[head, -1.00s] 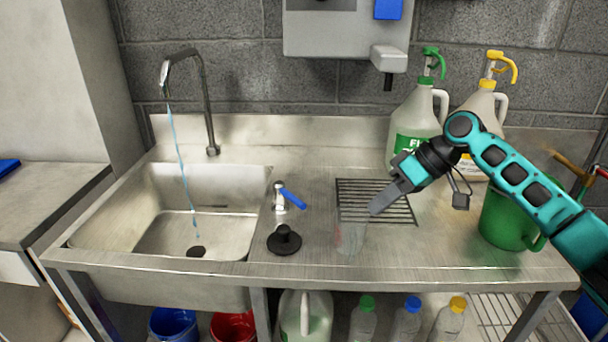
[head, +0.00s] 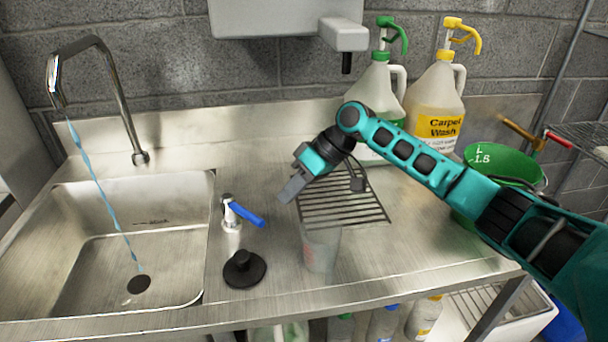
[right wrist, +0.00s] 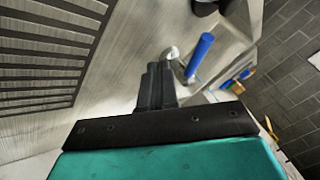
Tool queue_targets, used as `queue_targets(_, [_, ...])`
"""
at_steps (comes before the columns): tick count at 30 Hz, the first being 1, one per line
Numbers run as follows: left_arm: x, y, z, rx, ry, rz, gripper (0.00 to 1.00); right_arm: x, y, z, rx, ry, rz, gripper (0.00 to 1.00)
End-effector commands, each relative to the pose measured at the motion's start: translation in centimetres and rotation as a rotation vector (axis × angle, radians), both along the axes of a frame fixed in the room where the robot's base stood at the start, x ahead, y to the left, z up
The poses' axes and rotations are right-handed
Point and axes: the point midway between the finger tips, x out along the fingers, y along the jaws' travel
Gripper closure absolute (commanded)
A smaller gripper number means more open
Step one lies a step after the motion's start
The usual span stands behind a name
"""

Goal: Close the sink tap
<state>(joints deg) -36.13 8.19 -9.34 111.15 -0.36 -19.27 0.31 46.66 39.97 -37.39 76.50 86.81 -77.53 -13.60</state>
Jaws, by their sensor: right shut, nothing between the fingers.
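The sink tap has a chrome spout (head: 118,92) from which a stream of water (head: 98,180) falls into the sink (head: 60,245). Its blue-handled valve (head: 243,213) stands on the counter right of the basin, the lever pointing right and toward the front. The blue lever also shows in the right wrist view (right wrist: 200,54), just beyond the fingertips. My right gripper (head: 287,194) is shut and empty, above the counter a little right of the lever and apart from it. My left gripper is not in view.
A black plunger-like stopper (head: 244,268) and a clear cup (head: 321,248) stand in front of the valve. A drain grate (head: 345,207) lies to the right. Two spray jugs (head: 436,100) and a green bucket (head: 500,163) stand farther right.

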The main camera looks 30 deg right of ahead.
Motion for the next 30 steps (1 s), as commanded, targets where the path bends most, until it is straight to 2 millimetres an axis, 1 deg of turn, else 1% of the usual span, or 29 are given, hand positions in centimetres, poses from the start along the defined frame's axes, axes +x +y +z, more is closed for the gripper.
queue_targets(1, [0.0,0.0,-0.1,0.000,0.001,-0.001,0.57,0.2,0.7,-0.9,0.001,0.003,0.000,1.00])
queue_targets(3, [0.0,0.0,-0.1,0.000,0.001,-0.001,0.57,0.4,1.6,-2.0,0.001,0.003,0.001,1.00])
queue_targets(9, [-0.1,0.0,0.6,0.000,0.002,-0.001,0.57,-0.7,4.1,-1.3,-0.002,-0.002,0.002,1.00])
queue_targets(12, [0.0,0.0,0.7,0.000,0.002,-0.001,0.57,-1.0,4.8,-1.2,-0.002,0.000,0.001,1.00])
queue_targets(16, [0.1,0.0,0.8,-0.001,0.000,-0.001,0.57,-1.1,5.1,-1.2,-0.001,0.000,-0.001,1.00])
queue_targets(25, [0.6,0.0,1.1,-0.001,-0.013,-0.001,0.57,-1.1,5.1,-1.2,-0.001,0.000,-0.001,1.00])
queue_targets(30, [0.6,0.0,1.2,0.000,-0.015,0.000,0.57,-0.8,5.4,-1.2,0.001,0.000,-0.008,1.00])
